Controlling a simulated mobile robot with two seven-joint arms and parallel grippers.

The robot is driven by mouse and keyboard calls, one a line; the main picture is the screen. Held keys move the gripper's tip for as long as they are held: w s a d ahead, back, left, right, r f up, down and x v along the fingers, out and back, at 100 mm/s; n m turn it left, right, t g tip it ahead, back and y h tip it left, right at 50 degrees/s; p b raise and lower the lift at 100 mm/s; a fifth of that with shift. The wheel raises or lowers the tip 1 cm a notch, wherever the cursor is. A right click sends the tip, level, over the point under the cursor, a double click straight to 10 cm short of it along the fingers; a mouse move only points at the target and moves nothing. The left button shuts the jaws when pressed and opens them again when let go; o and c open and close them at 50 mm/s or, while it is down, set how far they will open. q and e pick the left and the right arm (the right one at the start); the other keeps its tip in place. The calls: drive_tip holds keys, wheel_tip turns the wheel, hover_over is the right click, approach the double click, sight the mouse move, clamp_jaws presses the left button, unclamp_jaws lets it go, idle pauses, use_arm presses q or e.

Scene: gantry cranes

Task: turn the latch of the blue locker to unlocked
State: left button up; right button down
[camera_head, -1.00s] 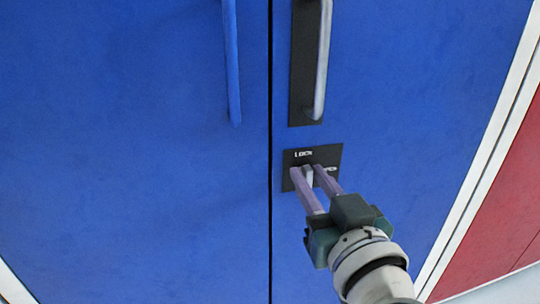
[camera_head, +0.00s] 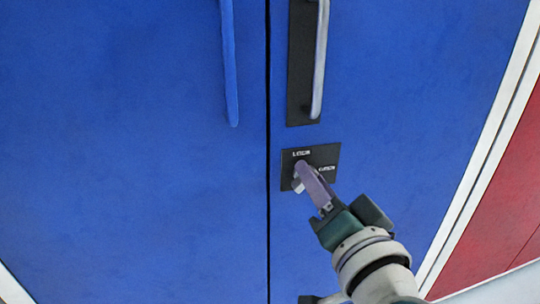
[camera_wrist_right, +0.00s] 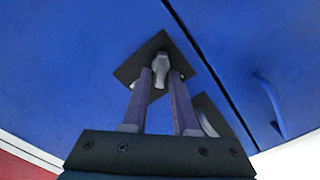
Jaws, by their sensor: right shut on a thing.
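The blue locker (camera_head: 400,90) has a dark square latch plate (camera_head: 325,158) on its right door, with a white label at the top and another at the right. The latch (camera_head: 298,186) is a light grey lever on this plate, mostly hidden behind my fingers in the head view. My right gripper (camera_head: 302,170) is shut on the latch, coming from the lower right. In the right wrist view, the latch (camera_wrist_right: 160,60) sits between the two purple fingers (camera_wrist_right: 160,78), and the plate looks turned like a diamond.
Above the plate is a silver door handle (camera_head: 320,60) on a dark backing. A blue handle (camera_head: 230,65) is on the left door, across the door gap (camera_head: 268,220). A white frame edge and a red panel (camera_head: 500,200) are at the right.

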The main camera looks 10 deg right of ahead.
drive_tip(key=m, duration=0.3)
drive_tip(key=m+b, duration=0.1)
drive_tip(key=m, duration=0.5)
drive_tip(key=shift+d+f+b, duration=0.15)
drive_tip(key=shift+f+b, duration=0.25)
drive_tip(key=c, duration=0.9)
unclamp_jaws()
drive_tip(key=shift+s, duration=0.1)
